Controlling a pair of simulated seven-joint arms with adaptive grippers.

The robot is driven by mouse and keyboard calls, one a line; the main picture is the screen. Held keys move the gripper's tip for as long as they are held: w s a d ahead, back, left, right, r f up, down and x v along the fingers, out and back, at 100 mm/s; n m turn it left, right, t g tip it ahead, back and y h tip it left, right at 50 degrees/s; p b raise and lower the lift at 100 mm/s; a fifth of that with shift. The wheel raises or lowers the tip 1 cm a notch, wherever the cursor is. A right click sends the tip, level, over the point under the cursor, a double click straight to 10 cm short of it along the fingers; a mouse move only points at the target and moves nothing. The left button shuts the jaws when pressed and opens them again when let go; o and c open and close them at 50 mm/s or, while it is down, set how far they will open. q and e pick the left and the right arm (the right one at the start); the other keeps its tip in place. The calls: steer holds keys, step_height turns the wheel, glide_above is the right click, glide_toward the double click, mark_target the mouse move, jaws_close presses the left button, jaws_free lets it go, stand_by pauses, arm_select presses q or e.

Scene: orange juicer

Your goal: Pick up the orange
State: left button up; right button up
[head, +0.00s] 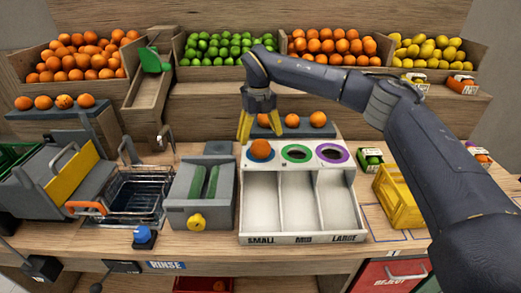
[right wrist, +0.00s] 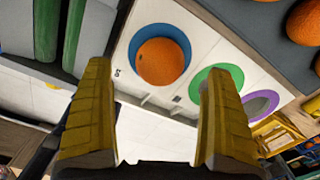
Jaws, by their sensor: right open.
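An orange (head: 261,149) sits in the blue-ringed hole of the white sorter (head: 283,221), at its left, above the SMALL lane. It also shows in the right wrist view (right wrist: 160,62), ahead of and between my fingertips. My right gripper (head: 259,132) is open and empty, pointing down just behind and above this orange, apart from it as far as I can tell. More oranges (head: 318,119) rest on a grey block behind the sorter, partly hidden by the gripper. My left gripper is not in view.
The green-ringed (head: 297,153) and purple-ringed (head: 332,153) holes are empty. A grey roller box (head: 197,215) and a wire basket (head: 134,201) stand left. A yellow crate (head: 398,202) stands right. Fruit bins line the back, with a green-flapped chute (head: 150,95).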

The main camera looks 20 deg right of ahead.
mark_target(260, 148)
steer(key=shift+s+f, duration=0.1)
steer(key=shift+f, duration=2.6)
steer(key=c, duration=1.5)
